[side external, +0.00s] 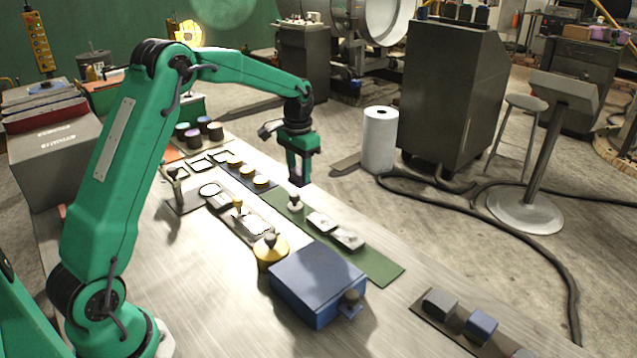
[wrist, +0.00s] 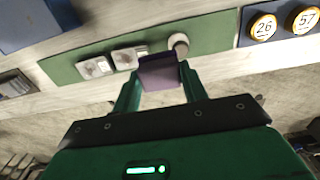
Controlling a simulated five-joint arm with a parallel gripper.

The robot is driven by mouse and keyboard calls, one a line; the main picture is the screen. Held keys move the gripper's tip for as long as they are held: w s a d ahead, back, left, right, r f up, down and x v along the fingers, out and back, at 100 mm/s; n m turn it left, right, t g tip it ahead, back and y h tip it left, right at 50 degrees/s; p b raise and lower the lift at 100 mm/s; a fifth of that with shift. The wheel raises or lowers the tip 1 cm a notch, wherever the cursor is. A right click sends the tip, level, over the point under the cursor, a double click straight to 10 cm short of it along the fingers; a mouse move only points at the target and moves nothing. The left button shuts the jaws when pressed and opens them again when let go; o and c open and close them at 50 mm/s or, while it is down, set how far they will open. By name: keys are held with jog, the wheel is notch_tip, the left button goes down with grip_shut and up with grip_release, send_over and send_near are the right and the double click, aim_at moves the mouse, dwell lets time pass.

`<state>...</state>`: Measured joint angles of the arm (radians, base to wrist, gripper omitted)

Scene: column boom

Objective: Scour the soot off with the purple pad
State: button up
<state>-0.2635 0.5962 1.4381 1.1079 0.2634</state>
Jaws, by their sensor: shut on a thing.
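My gripper (side external: 299,172) is shut on the purple pad (wrist: 160,73), which sits between the two green fingers in the wrist view. In the side view the pad (side external: 297,180) shows small and dark below the fingers. The gripper is above the far edge of the green mat (side external: 380,268). Two pale blocks with greyish marks lie on that mat, one nearer the gripper (side external: 321,222) and one farther along (side external: 348,237). They also show in the wrist view, left of the pad (wrist: 128,58) and farther left (wrist: 95,68). I cannot tell whether the marks are soot.
A knobbed piece (side external: 294,203) stands on the mat close to the gripper. A blue box (side external: 318,283) and a yellow round piece (side external: 270,250) stand nearer the camera. Numbered yellow discs (wrist: 263,27) lie on a dark mat. Bare tabletop (side external: 385,310) shows at front.

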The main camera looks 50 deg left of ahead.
jog(key=shift+o, duration=0.7)
jog(key=shift+c, duration=0.2)
jog(key=shift+s, duration=0.1)
jog(key=shift+s+n, duration=0.4)
jog(key=shift+s, duration=0.1)
jog(key=s+n, duration=0.8)
jog(key=s, duration=0.3)
jog(key=shift+s+d+f, duration=0.2)
jog(key=shift+d+f, duration=0.2)
jog(key=shift+d, duration=0.05)
jog(key=shift+f, duration=0.15)
